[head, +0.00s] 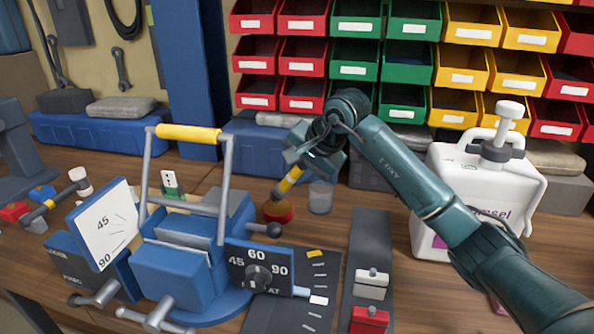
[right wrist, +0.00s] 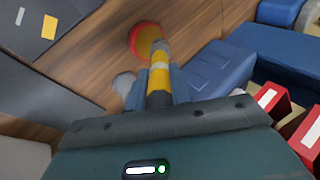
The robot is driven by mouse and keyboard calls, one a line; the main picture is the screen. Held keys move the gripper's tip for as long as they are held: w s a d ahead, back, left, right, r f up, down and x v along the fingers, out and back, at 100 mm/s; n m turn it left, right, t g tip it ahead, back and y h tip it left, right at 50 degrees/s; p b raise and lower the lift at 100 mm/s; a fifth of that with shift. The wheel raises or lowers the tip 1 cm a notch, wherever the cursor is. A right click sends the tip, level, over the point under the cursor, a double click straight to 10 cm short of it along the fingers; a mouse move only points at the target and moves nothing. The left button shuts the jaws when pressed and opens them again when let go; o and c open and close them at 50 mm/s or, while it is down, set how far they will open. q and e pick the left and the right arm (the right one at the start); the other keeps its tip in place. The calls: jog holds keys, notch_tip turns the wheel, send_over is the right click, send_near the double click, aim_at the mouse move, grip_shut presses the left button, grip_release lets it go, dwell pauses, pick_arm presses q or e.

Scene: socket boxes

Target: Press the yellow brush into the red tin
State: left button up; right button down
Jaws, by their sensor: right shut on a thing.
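The yellow brush (head: 290,179) is held in my right gripper (head: 305,165), tilted with its lower end down and to the left. It has a grey band and a dark part near the jaws in the right wrist view (right wrist: 160,68). The small round red tin (head: 278,212) stands on the wooden bench, and it also shows in the right wrist view (right wrist: 134,38). My left gripper is out of view.
A blue clamp machine (head: 180,265) with a yellow-topped handle is at left front. A white pump jug (head: 440,175) is at right. Red, green and yellow bins (head: 405,69) line the back.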

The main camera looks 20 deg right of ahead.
jog(key=shift+f+b, duration=0.65)
jog(key=shift+f, duration=0.15)
dwell(0.9)
dwell(0.5)
jog(key=shift+r+p, duration=2.4)
jog(key=shift+r, duration=1.15)
